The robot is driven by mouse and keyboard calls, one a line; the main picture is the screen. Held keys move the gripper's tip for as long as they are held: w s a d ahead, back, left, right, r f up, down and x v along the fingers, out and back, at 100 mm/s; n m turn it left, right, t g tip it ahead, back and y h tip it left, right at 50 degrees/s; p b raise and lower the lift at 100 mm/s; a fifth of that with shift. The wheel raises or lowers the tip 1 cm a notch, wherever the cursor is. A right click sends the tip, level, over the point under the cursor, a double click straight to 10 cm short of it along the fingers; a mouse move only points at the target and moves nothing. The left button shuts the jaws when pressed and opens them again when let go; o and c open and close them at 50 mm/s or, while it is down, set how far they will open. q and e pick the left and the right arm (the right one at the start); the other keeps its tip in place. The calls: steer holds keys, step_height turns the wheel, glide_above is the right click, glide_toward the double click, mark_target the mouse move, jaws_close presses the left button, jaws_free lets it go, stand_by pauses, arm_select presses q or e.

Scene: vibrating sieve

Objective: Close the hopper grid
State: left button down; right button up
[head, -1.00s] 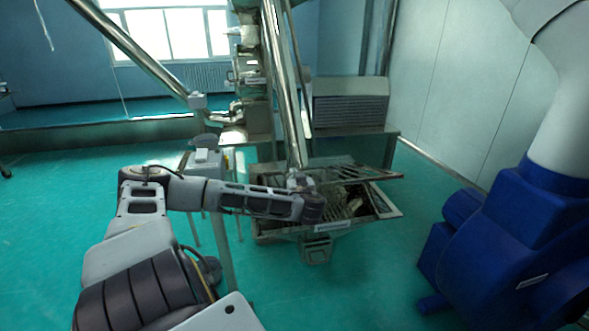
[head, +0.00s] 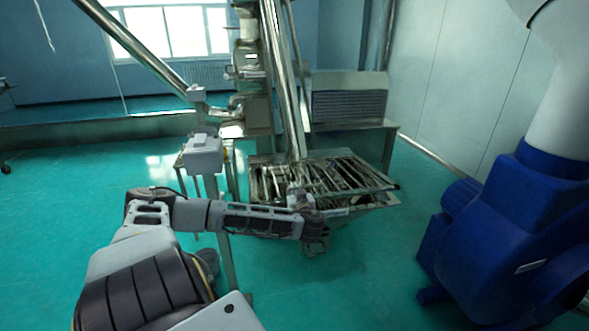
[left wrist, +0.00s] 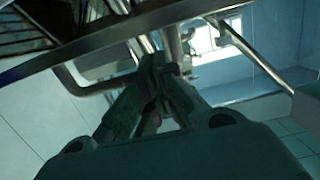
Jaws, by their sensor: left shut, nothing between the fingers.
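The hopper (head: 268,224) is a metal box below the steel pipe, with a slatted metal grid (head: 345,176) across its top. The grid's right front corner shows slightly above the hopper rim; I cannot tell whether a gap remains along the front. My left gripper (head: 301,195) is at the front edge of the hopper, partly hidden by its own wrist. In the left wrist view my left gripper (left wrist: 163,72) has its fingers together and empty, just under a long metal edge that crosses the top of the picture. Slats (left wrist: 30,35) show above that edge. My right gripper is not in view.
A steel pipe (head: 283,90) comes down to the hopper's back. A grey box on a post (head: 203,155) stands left of the hopper. A large blue machine (head: 510,230) stands at the right. Green floor is open between it and the hopper.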

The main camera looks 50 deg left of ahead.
arm_select(q)
steer(key=shift+s+d+f+b, duration=0.15)
steer(key=shift+f+b, duration=0.1)
steer(key=shift+f, duration=0.7)
steer(key=shift+s+d+f+b, duration=0.1)
steer(key=shift+f+b, duration=0.15)
steer(key=shift+f, duration=0.65)
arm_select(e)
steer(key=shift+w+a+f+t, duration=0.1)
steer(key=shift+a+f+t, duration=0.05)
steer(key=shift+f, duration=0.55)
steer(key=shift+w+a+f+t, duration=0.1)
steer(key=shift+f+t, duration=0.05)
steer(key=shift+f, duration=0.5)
arm_select(q)
steer(key=shift+f, duration=0.1)
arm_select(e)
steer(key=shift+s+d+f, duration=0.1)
